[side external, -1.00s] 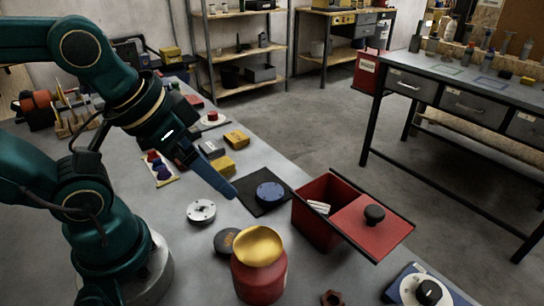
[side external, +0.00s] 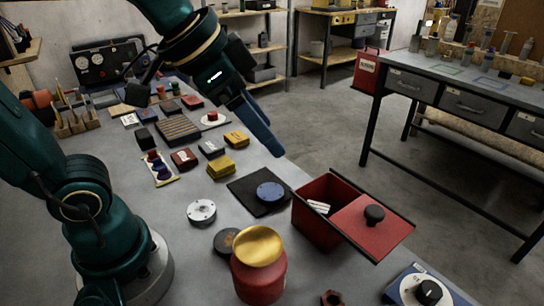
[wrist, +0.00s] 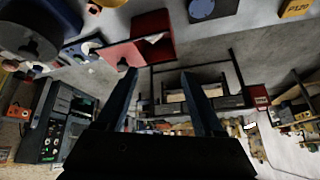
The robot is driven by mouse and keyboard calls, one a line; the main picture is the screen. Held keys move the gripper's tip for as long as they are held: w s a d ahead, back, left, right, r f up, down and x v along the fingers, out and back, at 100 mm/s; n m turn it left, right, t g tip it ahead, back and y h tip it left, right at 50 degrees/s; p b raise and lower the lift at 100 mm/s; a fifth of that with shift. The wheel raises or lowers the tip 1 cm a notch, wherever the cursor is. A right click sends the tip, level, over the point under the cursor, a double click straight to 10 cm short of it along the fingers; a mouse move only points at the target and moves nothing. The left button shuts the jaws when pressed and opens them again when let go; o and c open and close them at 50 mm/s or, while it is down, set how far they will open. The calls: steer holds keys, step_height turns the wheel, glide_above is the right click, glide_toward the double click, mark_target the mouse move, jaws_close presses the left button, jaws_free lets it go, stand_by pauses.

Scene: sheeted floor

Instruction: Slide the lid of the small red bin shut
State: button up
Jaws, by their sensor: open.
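The small red bin (side external: 312,228) stands at the right edge of the grey table. Its red lid (side external: 362,232) with a black knob (side external: 374,214) is slid out to the right, so part of the bin is open and white pieces show inside. My gripper (side external: 268,145) is in the air beyond the bin, up and to the left of it in the side view, touching nothing. In the wrist view its two fingers (wrist: 157,85) are spread apart with nothing between them. The bin also shows in the wrist view (wrist: 155,30), at the top.
A red jar with a yellow lid (side external: 260,283) stands just left of the bin. A blue disc (side external: 270,191) lies on a black mat (side external: 246,203) behind it. A blue device with a black knob (side external: 405,287) is at front right. Several small boxes lie farther back.

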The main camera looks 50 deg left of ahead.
steer(key=w+d+f+m+g+h, duration=0.1)
steer(key=w+d+m+h, duration=0.1)
steer(key=w+d+m, duration=0.4)
steer(key=n+g, duration=0.1)
steer(key=g, duration=0.1)
glide_above(375, 210)
steer(key=s+a, duration=0.2)
step_height(375, 210, down, 6)
steer(key=shift+w+d+r, duration=0.1)
steer(key=shift+x, duration=2.35)
jaws_close()
